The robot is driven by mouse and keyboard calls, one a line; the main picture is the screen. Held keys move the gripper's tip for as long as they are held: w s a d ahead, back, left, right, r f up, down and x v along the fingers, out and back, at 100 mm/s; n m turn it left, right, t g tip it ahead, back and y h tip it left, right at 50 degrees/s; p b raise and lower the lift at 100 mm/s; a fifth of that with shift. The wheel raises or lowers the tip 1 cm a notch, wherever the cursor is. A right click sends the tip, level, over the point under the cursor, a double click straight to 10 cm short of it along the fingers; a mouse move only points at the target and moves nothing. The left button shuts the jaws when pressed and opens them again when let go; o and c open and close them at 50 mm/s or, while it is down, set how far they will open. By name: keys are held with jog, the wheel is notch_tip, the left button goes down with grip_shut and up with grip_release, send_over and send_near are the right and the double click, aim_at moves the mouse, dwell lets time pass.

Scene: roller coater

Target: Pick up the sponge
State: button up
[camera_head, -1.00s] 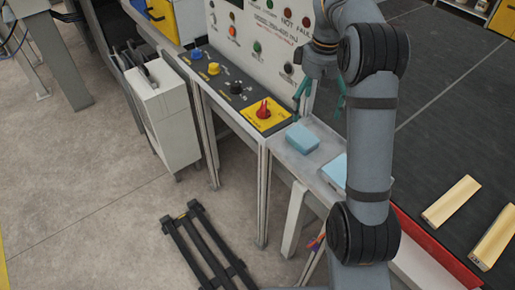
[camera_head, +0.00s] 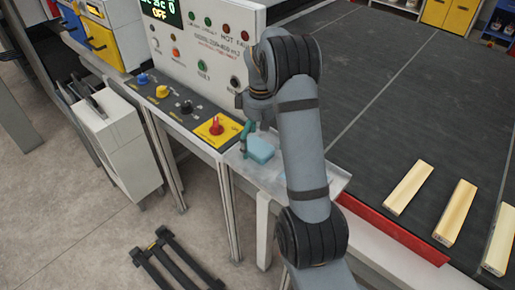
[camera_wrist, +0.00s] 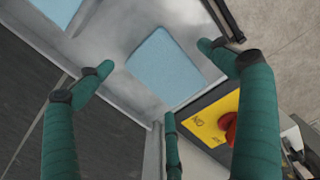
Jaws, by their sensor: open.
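The sponge (camera_head: 261,149) is a light blue block lying on a grey metal tray (camera_head: 268,180) beside the control panel. In the wrist view the sponge (camera_wrist: 168,68) lies flat between my spread green fingers, with a gap on each side. My gripper (camera_wrist: 156,60) is open and empty, above the sponge. In the head view my gripper (camera_head: 246,137) is at the sponge's left side, partly hidden by my arm. Whether any finger touches the sponge I cannot tell.
A second light blue piece (camera_wrist: 58,8) lies on the tray in the wrist view. The red knob on its yellow plate (camera_head: 215,128) is close to the sponge. The control panel (camera_head: 205,40) rises behind. Wooden bars (camera_head: 410,187) lie on the dark belt at right.

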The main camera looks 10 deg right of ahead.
jog(key=shift+f, duration=0.2)
jog(key=shift+c, duration=1.2)
jog(key=c, duration=0.6)
jog(key=shift+c, duration=0.2)
jog(key=shift+r, duration=0.1)
